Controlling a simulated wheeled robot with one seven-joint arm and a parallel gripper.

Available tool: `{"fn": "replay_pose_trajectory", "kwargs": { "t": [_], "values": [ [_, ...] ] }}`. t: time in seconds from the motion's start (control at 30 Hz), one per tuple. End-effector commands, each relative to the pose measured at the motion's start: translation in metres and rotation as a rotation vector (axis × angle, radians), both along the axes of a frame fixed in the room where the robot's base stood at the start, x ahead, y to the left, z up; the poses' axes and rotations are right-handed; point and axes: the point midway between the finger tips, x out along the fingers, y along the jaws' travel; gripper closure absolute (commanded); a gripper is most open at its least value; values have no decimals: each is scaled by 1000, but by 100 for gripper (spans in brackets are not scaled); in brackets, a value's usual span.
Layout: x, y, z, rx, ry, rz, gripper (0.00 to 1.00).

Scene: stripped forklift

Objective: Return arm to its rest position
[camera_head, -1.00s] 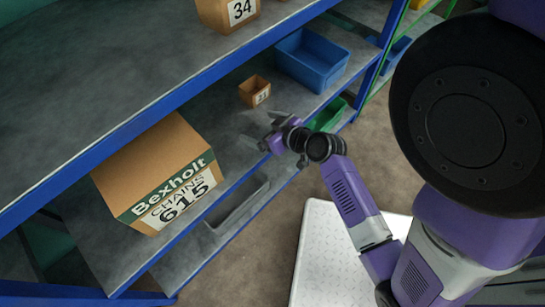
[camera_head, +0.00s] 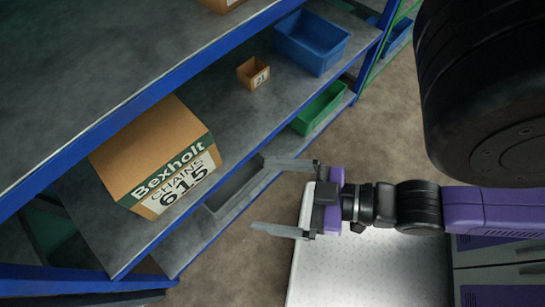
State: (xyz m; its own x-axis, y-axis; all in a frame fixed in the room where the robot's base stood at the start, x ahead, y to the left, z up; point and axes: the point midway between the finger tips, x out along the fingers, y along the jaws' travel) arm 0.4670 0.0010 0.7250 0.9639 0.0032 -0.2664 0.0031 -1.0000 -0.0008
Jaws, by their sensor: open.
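My gripper (camera_head: 286,198) is open, with its two grey fingers spread apart and pointing left. Nothing is between the fingers. It is in front of the shelf's blue edge, above the floor and the near edge of a white textured platform. My purple and black arm runs from it to the right side of the view. Part of the arm is cut off by the frame or hidden behind its large black link at the upper right.
The blue-edged shelf (camera_head: 140,108) fills the left. It holds a Bexholt box marked 615 (camera_head: 165,145), a small box marked 21 (camera_head: 252,74), a blue bin (camera_head: 312,40) and a green bin (camera_head: 318,108). A grey tray (camera_head: 228,196) is on a lower level. Brown floor (camera_head: 385,125) is clear at right.

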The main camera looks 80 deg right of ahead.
Motion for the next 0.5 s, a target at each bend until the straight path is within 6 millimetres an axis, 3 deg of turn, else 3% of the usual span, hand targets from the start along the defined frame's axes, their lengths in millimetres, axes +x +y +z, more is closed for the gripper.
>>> {"fn": "replay_pose_trajectory", "kwargs": {
  "t": [0.27,0.5],
  "values": [
    [0,-1,3,-1,1,-2,1],
    [0,-1,41,-1,1,-3,1]
  ]
}}
